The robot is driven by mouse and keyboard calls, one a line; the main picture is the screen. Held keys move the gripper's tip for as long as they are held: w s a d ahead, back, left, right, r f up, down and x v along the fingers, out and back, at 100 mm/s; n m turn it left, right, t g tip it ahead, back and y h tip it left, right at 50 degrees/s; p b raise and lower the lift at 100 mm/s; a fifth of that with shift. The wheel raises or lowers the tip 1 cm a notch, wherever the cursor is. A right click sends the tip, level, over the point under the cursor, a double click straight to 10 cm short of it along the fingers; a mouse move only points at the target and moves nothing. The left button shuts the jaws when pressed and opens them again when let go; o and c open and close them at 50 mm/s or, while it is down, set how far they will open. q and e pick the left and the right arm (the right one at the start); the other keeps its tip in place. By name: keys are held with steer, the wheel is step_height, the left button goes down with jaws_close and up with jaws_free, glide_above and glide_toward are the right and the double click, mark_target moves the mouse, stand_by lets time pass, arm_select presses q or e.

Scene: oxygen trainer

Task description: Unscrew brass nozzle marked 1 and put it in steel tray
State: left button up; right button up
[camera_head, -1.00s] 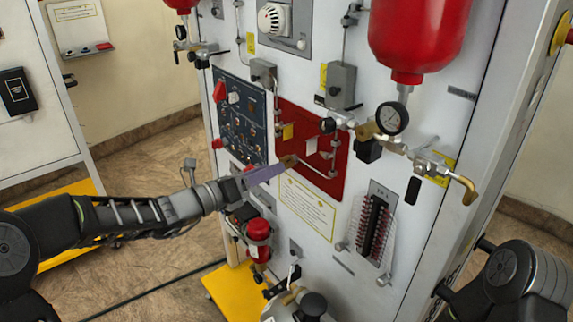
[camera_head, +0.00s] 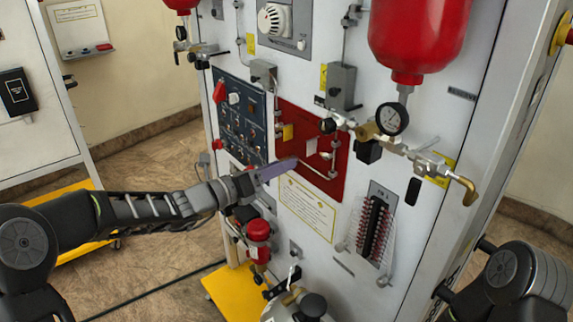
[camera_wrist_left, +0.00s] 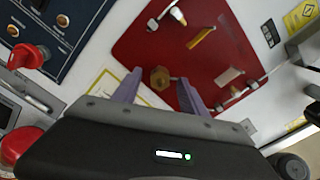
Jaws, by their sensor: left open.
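A brass hexagonal nozzle (camera_wrist_left: 160,78) sticks out of the red panel (camera_wrist_left: 150,45) in the left wrist view. No number on it is readable. My left gripper (camera_wrist_left: 158,88) is open, with its two purple fingers on either side of the nozzle and visible gaps to it. In the head view my left gripper (camera_head: 292,162) reaches from the left to the lower left part of the red panel (camera_head: 312,130), and its fingers hide the nozzle. My right gripper is out of view. I see no steel tray.
A blue switch panel (camera_head: 240,118) with red knobs lies left of the red panel. A pressure gauge (camera_head: 391,118) and brass-ended piping stand out at right. A red valve (camera_head: 258,230) sits below my left wrist. A yellow-bordered label (camera_head: 307,208) is below the red panel.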

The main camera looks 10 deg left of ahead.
arm_select(q)
steer(key=shift+w+d, duration=0.15)
steer(key=shift+w, duration=0.05)
stand_by(0.3)
steer(key=shift+c, duration=0.2)
jaws_close()
steer(key=shift+r+p, duration=0.2)
steer(key=shift+p, duration=0.4)
steer(key=n+p, duration=0.2)
steer(key=p, duration=0.1)
steer(key=shift+r, duration=0.1)
steer(key=shift+n+p, duration=0.45)
steer(key=shift+n, duration=0.05)
steer(key=shift+f, duration=0.25)
